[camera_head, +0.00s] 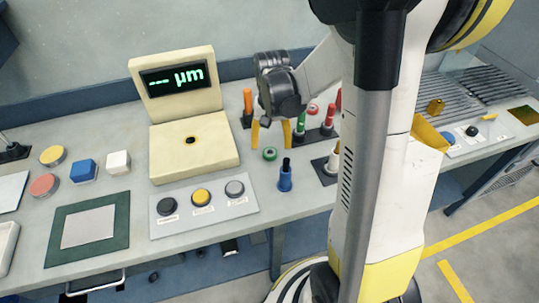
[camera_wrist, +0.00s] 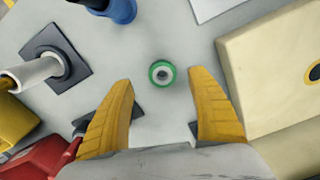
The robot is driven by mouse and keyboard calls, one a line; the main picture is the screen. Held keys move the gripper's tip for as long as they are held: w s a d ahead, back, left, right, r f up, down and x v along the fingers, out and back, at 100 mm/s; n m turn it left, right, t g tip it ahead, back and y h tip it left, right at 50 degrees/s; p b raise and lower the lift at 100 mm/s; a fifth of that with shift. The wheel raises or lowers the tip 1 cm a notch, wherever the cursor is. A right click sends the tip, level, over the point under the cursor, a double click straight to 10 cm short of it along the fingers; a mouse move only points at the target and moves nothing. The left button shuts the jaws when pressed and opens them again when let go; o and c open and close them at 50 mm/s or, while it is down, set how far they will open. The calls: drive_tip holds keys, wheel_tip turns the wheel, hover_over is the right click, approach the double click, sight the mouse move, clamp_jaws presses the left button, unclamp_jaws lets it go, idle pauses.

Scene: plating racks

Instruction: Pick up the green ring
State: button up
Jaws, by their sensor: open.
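The green ring (camera_head: 270,154) lies flat on the grey bench, just right of the cream measuring device. In the wrist view the green ring (camera_wrist: 162,73) has a pale inside with a dark centre. It lies ahead of and between my two yellow fingers. My gripper (camera_head: 271,145) is open and empty, with its fingertips pointing down just behind the ring in the head view. In the wrist view my gripper (camera_wrist: 163,83) has its fingers spread wide apart on either side. Nothing touches the ring.
The cream device (camera_head: 194,160) with a lit display stands left of the ring. A blue marker holder (camera_head: 285,180) stands close in front of it. Red and green markers on dark bases stand to the right. A button panel (camera_head: 203,208) lies at the front.

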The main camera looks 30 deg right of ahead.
sight(270, 152)
drive_tip(key=f+b, duration=0.1)
drive_tip(key=f, duration=0.1)
drive_tip(key=f+b, duration=0.1)
drive_tip(key=f, duration=0.2)
drive_tip(key=shift+w, duration=0.2)
drive_tip(key=shift+a+r, duration=0.1)
drive_tip(key=shift+r, duration=0.05)
drive_tip(key=c, duration=1.1)
drive_tip(key=shift+r, duration=0.1)
